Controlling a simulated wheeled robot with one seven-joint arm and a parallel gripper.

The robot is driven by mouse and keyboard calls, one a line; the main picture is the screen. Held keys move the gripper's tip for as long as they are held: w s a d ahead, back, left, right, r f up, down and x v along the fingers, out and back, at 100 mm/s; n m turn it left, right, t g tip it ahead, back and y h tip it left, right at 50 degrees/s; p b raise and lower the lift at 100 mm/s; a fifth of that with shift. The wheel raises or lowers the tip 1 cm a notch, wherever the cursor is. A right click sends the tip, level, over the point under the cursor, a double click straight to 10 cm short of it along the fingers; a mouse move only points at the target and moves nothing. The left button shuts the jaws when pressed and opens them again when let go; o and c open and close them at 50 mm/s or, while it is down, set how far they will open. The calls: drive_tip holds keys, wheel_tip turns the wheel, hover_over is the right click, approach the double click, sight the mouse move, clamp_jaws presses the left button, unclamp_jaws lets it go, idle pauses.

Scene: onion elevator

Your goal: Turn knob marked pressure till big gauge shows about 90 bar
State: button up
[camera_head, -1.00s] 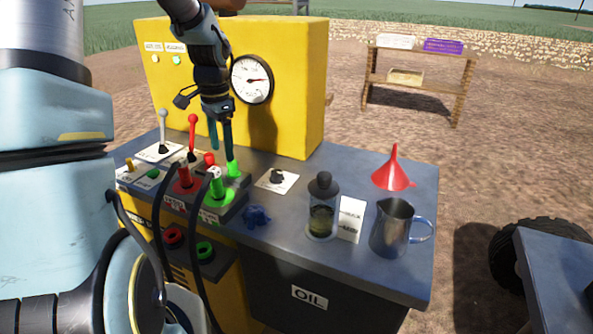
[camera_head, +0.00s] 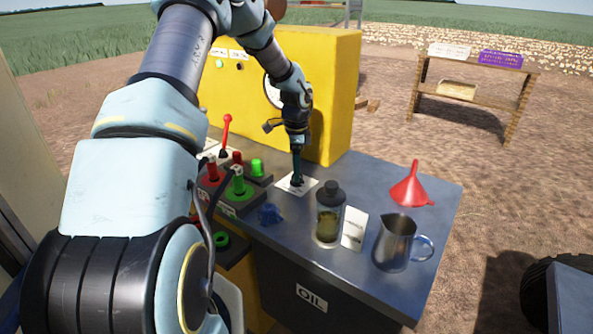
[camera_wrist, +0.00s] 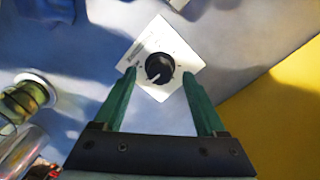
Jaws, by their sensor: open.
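The black pressure knob (camera_wrist: 159,68) sits on a square white plate (camera_wrist: 181,48) on the grey bench top. In the wrist view it lies just beyond and between the open green fingers of my gripper (camera_wrist: 164,82), with a pale pointer line on its face. In the head view my gripper (camera_head: 297,180) points down right over the white plate (camera_head: 285,185), and the knob is hidden behind the fingers. The big round gauge (camera_head: 270,92) on the yellow panel is mostly covered by my arm, so its needle cannot be read.
A glass jar with a black lid (camera_head: 329,222), a white card (camera_head: 354,228), a metal jug (camera_head: 394,243) and a red funnel (camera_head: 411,190) stand to the right. Red and green couplings (camera_head: 238,182) and a blue item (camera_head: 270,214) are at left. The yellow panel (camera_head: 338,90) rises behind.

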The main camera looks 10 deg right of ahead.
drive_tip(key=shift+f, duration=1.15)
clamp_jaws()
